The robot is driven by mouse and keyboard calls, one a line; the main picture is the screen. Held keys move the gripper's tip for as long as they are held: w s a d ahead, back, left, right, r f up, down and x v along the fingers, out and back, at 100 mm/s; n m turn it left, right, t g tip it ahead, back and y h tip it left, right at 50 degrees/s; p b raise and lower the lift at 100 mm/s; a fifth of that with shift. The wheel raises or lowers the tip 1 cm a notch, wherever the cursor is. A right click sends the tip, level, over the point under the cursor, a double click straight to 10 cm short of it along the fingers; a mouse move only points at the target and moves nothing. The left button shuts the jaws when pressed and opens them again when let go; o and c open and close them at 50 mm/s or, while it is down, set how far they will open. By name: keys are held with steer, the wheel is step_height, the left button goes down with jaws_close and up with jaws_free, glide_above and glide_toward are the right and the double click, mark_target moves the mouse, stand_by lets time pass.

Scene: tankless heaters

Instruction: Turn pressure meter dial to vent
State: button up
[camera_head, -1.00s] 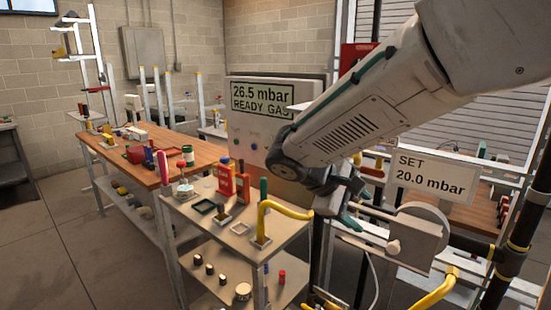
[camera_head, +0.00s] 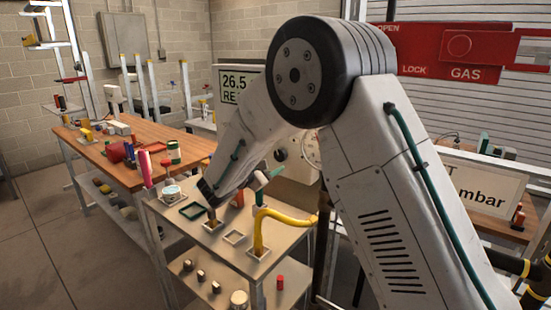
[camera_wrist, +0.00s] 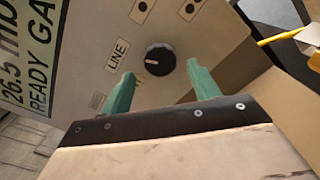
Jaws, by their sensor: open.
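The pressure meter panel (camera_wrist: 150,115) fills much of the wrist view, with a round black dial (camera_wrist: 160,60) bearing a white mark. A LINE label (camera_wrist: 118,54) is left of the dial, and part of another label shows lower left. My gripper (camera_wrist: 160,69) is open, its two green fingers apart on either side of the dial's lower part in the picture. I cannot tell whether they touch the dial or how deep they reach.
A small cart (camera_head: 285,240) with a yellow bent pipe (camera_head: 262,228) and several small fittings stands below my arm. A wooden bench (camera_head: 105,158) is at left. A red GAS panel (camera_head: 455,50) and a mbar sign (camera_head: 480,185) are at right. A yellow rod (camera_wrist: 282,37) is upper right in the wrist view.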

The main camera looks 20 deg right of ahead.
mark_target(281, 155)
steer(key=shift+x, duration=1.35)
steer(key=shift+s, duration=0.1)
steer(key=c, duration=1)
steer(key=shift+n, duration=0.4)
steer(key=n, duration=0.3)
steer(key=shift+f+n, duration=0.1)
steer(key=shift+n, duration=0.2)
steer(key=shift+s+d+n, duration=0.1)
steer(key=shift+n, duration=2.2)
